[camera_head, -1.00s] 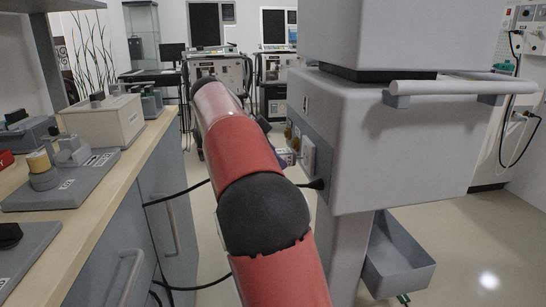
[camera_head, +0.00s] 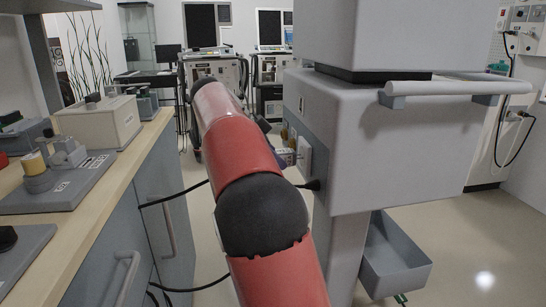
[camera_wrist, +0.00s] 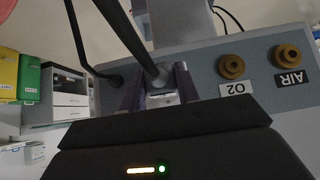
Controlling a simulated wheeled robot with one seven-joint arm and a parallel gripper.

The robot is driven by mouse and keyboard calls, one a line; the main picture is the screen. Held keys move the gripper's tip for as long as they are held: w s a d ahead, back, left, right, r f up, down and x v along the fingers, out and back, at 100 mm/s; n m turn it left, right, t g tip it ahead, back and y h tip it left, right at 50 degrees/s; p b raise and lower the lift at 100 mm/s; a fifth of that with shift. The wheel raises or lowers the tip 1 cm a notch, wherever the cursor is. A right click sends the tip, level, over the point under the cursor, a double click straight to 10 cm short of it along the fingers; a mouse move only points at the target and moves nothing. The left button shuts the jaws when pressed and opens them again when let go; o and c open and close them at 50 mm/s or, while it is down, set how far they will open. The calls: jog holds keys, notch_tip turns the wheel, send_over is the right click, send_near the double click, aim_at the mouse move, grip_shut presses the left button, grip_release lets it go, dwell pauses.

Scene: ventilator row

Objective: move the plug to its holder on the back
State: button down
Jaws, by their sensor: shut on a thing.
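The plug (camera_wrist: 160,78) is dark, on a thick black cable, and sits between the two purple-grey fingers of my gripper (camera_wrist: 157,90) in the wrist view. My gripper is shut on it, close in front of the grey back panel (camera_wrist: 205,72) of the ventilator. A pale grey piece (camera_wrist: 161,101) shows just below the plug between the fingers. I cannot tell whether it is the holder or whether the plug touches it. In the head view my red arm hides most of the gripper and the plug, beside the ventilator (camera_head: 400,150).
Brass O2 (camera_wrist: 231,66) and AIR (camera_wrist: 288,56) ports stand on the panel right of my gripper. A second black cable (camera_wrist: 76,38) runs to the panel at left. In the head view a counter (camera_head: 125,160) lines the left, and a grey bin (camera_head: 397,268) hangs low at right.

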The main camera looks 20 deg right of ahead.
jog(key=shift+s+d, duration=0.25)
jog(key=shift+d, duration=0.75)
dwell(0.7)
jog(key=c, duration=0.9)
grip_release()
jog(key=p+v, duration=0.1)
jog(key=v, duration=0.6)
jog(key=shift+a+r, duration=0.15)
jog(key=shift+r, duration=0.15)
